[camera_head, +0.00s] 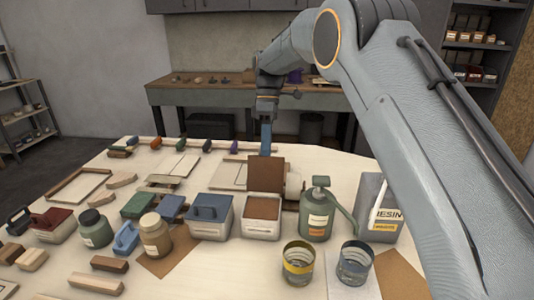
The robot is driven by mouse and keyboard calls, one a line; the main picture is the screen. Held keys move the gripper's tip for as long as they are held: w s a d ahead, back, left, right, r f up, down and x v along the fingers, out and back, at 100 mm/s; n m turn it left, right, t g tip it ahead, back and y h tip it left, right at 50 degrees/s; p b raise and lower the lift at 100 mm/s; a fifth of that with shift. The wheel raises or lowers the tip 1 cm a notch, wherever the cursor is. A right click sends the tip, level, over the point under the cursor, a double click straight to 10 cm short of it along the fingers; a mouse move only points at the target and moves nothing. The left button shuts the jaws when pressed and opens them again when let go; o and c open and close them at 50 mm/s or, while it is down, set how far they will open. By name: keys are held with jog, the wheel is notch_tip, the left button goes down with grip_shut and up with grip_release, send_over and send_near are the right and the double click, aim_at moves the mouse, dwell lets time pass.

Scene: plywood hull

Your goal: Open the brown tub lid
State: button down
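The brown tub (262,229) is a pale box with a label on its front, standing near the middle of the table. Its brown lid (265,173) stands roughly upright at the tub's back edge. The tub's top shows brown inside. My gripper (266,150) points down just behind the lid's top edge. Its tips are partly hidden by the lid, so I cannot tell whether it touches the lid or whether its fingers are apart.
A blue-lidded tub (209,218) stands close on the left. A green pump bottle (317,212) stands close on the right, with a grey resin can (374,207) beyond it. Two glass jars (298,263) are in front. Jars, blocks and a red-lidded tub (53,225) crowd the left.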

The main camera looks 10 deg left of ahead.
jog(key=shift+w+a+f, duration=0.15)
jog(key=shift+w+f, duration=0.15)
jog(key=shift+f, duration=0.05)
jog(key=c, duration=2.1)
grip_release()
jog(key=o, duration=0.3)
jog(key=shift+w+f, duration=0.3)
jog(key=shift+w, duration=0.2)
jog(key=shift+s+r, duration=0.15)
jog(key=shift+s, duration=0.1)
jog(key=shift+c, duration=0.5)
jog(key=shift+a, duration=0.1)
jog(key=shift+r, duration=0.15)
jog(key=b+v, duration=0.2)
jog(key=v, duration=0.5)
jog(key=shift+r, duration=0.25)
